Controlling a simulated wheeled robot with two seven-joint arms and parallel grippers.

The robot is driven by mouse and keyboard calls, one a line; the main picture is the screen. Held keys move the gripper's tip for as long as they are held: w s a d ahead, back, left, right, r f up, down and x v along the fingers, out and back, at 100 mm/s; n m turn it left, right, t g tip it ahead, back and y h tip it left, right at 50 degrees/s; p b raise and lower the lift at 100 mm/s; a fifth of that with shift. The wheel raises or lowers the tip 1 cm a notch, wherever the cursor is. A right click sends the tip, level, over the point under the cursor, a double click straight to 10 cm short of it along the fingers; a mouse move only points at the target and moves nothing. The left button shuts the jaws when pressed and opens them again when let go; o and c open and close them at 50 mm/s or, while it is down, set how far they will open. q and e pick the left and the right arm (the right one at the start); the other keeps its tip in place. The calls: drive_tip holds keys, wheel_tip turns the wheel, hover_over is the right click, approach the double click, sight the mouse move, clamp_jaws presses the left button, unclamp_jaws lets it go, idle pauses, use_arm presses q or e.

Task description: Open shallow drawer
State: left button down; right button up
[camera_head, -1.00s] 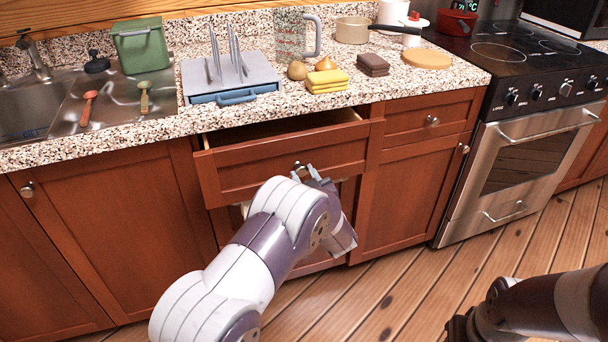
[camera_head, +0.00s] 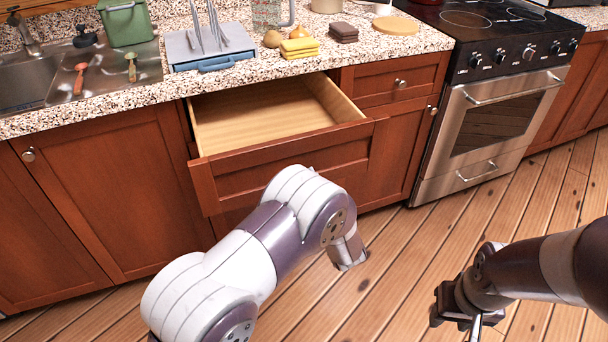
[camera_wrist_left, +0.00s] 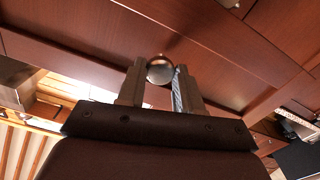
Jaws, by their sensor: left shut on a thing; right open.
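The shallow drawer (camera_head: 275,165) is a wide reddish-brown wooden drawer under the counter. It is pulled well out, and its pale inside looks empty in the head view. Its round metal knob (camera_wrist_left: 160,69) sits between the fingers of my left gripper (camera_wrist_left: 160,90) in the left wrist view, and the fingers are shut on it. In the head view my left arm hides the knob and that gripper. My right gripper (camera_head: 474,325) is open and apart from the cabinets, low at the right over the floor, partly cut off by the lower edge.
The speckled counter (camera_head: 130,105) holds a dish rack (camera_head: 210,50), yellow cloths (camera_head: 299,48) and a green bin (camera_head: 125,22) by the sink. A smaller drawer (camera_head: 385,80) is shut beside the open one. An oven (camera_head: 490,125) stands right. Wooden floor (camera_head: 400,270) is clear.

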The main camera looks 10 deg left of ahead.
use_arm(q)
drive_tip(key=c, duration=0.7)
unclamp_jaws()
drive_tip(key=shift+c, duration=0.2)
drive_tip(key=p+v, duration=0.1)
drive_tip(key=v, duration=1.1)
drive_tip(key=shift+s+d, duration=0.2)
drive_tip(key=shift+s, duration=0.1)
drive_tip(key=shift+f, duration=0.1)
